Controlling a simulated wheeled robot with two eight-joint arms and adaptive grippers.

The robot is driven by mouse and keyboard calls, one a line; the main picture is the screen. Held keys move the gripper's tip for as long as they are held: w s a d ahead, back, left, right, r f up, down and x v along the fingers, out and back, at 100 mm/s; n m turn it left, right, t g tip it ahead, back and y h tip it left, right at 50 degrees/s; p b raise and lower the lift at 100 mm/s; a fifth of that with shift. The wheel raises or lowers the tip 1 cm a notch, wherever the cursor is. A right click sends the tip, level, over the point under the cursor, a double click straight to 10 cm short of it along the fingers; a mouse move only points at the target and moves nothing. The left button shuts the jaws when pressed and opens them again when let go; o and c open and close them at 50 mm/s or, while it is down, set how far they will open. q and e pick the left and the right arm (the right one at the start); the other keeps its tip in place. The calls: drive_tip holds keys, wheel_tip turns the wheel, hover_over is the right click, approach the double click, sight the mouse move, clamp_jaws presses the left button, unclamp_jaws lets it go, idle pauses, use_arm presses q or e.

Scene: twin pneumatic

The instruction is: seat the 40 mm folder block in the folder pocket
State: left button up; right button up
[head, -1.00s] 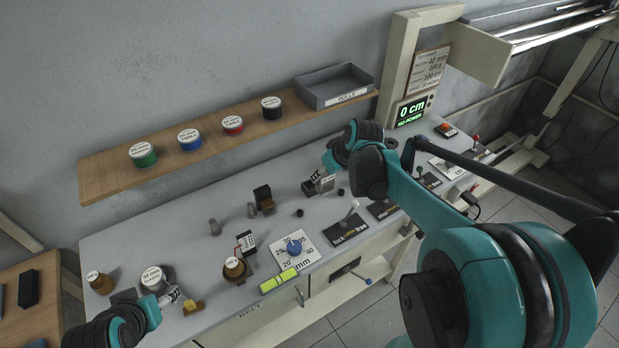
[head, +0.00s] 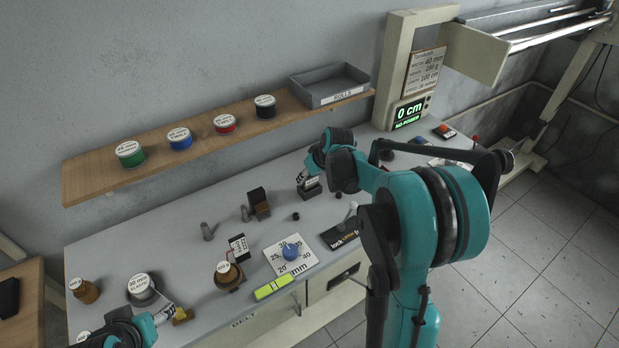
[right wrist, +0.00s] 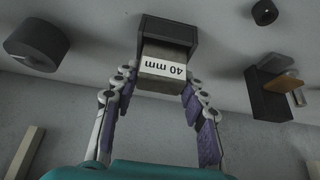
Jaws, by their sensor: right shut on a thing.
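The 40 mm folder block, with its white label, shows in the right wrist view (right wrist: 163,72) between the fingers of my right gripper (right wrist: 158,88), which is shut on it. The dark folder pocket (right wrist: 168,36) is right at the block's far end. I cannot tell how deep the block sits in it. In the head view my right gripper (head: 305,179) is at the pocket (head: 309,191), with the block's pale label just above it. My left gripper (head: 167,313) is at the lower left beside a small brass-coloured piece (head: 183,315); its fingers are too small to read.
A dark holder with a brown piece (head: 258,204) stands left of the pocket. Small black knobs (head: 295,216) lie nearby. A white dial plate (head: 291,256) and a yellow-green level (head: 273,284) are nearer the front. A shelf (head: 195,140) with spools runs behind.

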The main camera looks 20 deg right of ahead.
drive_tip(key=o, duration=1.3)
drive_tip(key=shift+f, duration=0.1)
drive_tip(key=shift+r, duration=0.2)
drive_tip(key=a+p+v, duration=0.1)
drive_tip(key=p+v, duration=0.3)
drive_tip(key=v, duration=0.7)
drive_tip(key=shift+m+t+h, duration=0.4)
drive_tip(key=shift+m+t, duration=0.2)
drive_tip(key=shift+m, duration=0.2)
drive_tip(key=s+a, duration=0.4)
drive_tip(key=s, duration=0.3)
drive_tip(key=s+a, duration=0.4)
drive_tip(key=s, duration=0.4)
drive_tip(key=s+a, duration=0.4)
drive_tip(key=s, duration=0.3)
drive_tip(key=shift+s+a+f, duration=0.15)
drive_tip(key=shift+a+f, duration=0.05)
drive_tip(key=shift+f, duration=0.05)
